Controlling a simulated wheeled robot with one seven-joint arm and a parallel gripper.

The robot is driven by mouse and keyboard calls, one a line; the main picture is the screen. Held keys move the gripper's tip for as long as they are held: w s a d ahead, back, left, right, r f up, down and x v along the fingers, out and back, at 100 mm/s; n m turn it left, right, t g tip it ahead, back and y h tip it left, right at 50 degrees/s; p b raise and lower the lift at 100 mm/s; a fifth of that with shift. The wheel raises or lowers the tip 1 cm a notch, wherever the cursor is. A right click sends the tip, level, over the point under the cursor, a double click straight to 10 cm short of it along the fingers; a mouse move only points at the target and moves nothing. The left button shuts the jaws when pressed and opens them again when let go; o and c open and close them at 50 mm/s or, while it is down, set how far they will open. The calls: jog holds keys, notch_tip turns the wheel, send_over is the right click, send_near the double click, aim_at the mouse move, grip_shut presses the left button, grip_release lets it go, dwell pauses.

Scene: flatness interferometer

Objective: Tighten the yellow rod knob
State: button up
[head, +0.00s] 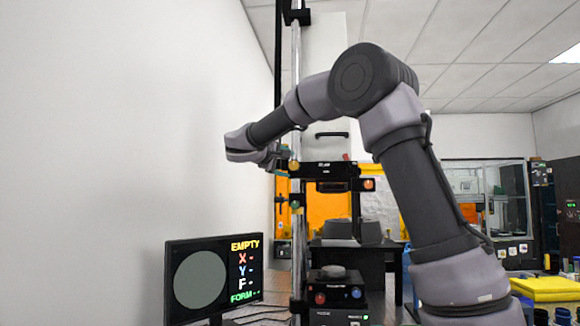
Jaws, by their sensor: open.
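A small yellowish knob (294,165) shows on the upright metal rod (296,90), at the left end of a black bracket (328,170). My arm reaches over from the right, and my gripper (281,157) is at the rod's left, close beside the upper knob. The gripper is small in view and partly merges with the bracket and knob. Its jaws are open, and I cannot tell whether they touch or surround the knob.
A monitor (213,277) reading EMPTY stands at lower left. An orange-red knob (369,184) is at the bracket's right end. Below it, a black base unit (338,292) carries a grey disc, a red knob and a blue knob. A yellow block (543,286) lies at right. The white wall is close on the left.

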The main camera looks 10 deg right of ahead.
jog(key=v, duration=0.7)
jog(key=shift+s+a, duration=0.25)
jog(key=shift+s, duration=0.05)
jog(key=s+d+f+m+g+y, duration=0.4)
jog(key=s+d+f+g+y, duration=0.15)
jog(key=s+d+f, duration=0.8)
jog(key=s+f+m+y, duration=0.3)
jog(key=s+f+m, duration=0.1)
jog(key=s, duration=0.5)
jog(key=s+f+m+y, duration=0.3)
jog(key=s+f+y, duration=0.1)
jog(key=s, duration=0.5)
jog(key=shift+f+m, duration=0.4)
jog(key=shift+f, duration=0.35)
